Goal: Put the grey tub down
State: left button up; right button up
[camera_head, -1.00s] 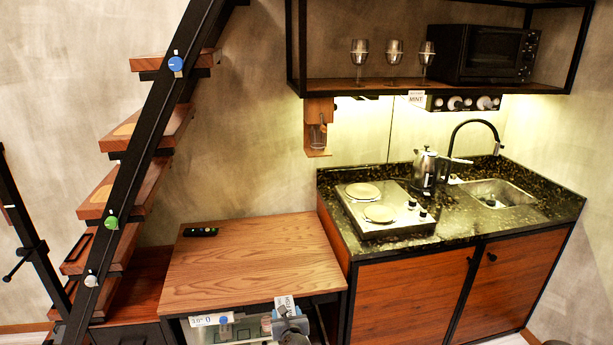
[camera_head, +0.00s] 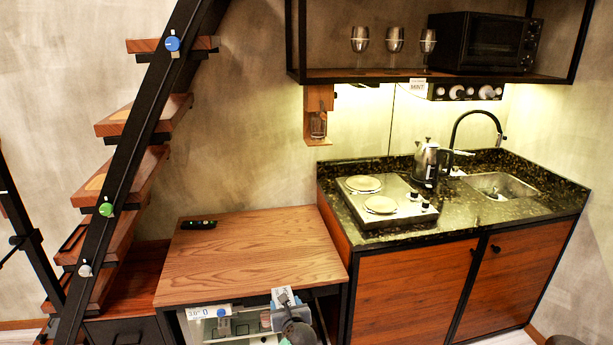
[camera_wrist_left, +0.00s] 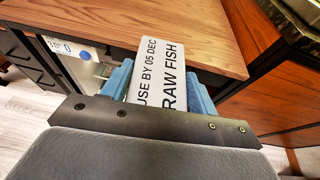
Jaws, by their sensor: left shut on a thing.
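My left gripper (camera_head: 288,309) is at the bottom of the head view, in front of the wooden counter's front edge. In the left wrist view its blue fingers (camera_wrist_left: 161,88) are shut on the grey tub, whose white label (camera_wrist_left: 163,68) reads "RAW FISH" and "USE BY 05 DEC". The label also shows at a tilt in the head view (camera_head: 283,296). The rest of the tub is mostly hidden by my gripper, so its shape and what is under it cannot be told. My right gripper is not in view.
The wooden counter top (camera_head: 250,258) is clear except for a black remote-like thing (camera_head: 198,224) at its back left. Below it is an open lit compartment (camera_head: 247,325) with a display label (camera_head: 209,311). The stair rail (camera_head: 130,165) stands left; a hob (camera_head: 386,203) is right.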

pick_arm(q)
jog(key=s+a+r+m+h, duration=0.1)
jog(key=s+a+r+h, duration=0.1)
jog(key=s+a+r, duration=0.5)
jog(key=s+a+r+m+h, duration=0.1)
jog(key=s+a+r+m, duration=0.15)
jog(key=s+r, duration=0.5)
jog(key=s+a+f, duration=0.4)
jog(key=f, duration=0.1)
jog(key=shift+a+h, duration=0.3)
jog(key=shift+a, duration=0.1)
